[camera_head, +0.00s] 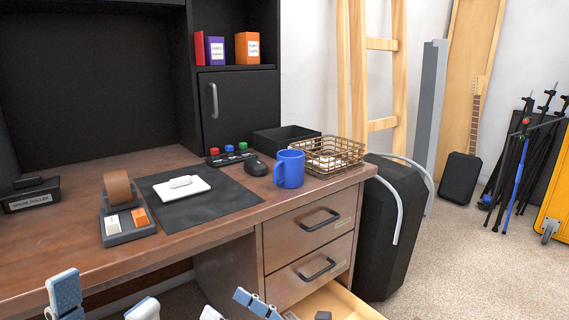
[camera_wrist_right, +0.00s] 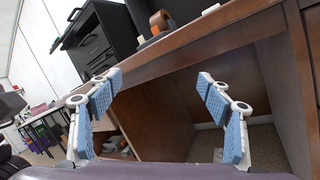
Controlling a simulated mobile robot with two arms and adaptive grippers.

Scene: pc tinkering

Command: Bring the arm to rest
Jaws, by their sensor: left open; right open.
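My left gripper (camera_head: 104,298) is at the lower left edge of the head view, in front of the desk. Its fingers are apart, with nothing seen between them. My right gripper (camera_head: 232,307) is to its right at the bottom edge, partly cut off by the frame. In the right wrist view, the right gripper (camera_wrist_right: 158,84) has its two blue-padded fingers wide apart and empty. It points at the open space under the desk top. Most of both arms is out of the head view.
The wooden desk (camera_head: 222,223) carries a blue mug (camera_head: 289,170), a wire basket (camera_head: 340,149) and a black mat (camera_head: 225,201) with a white object (camera_head: 182,186). A lower drawer (camera_head: 345,300) stands open near my right gripper, with a dark item (camera_head: 323,315) inside.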

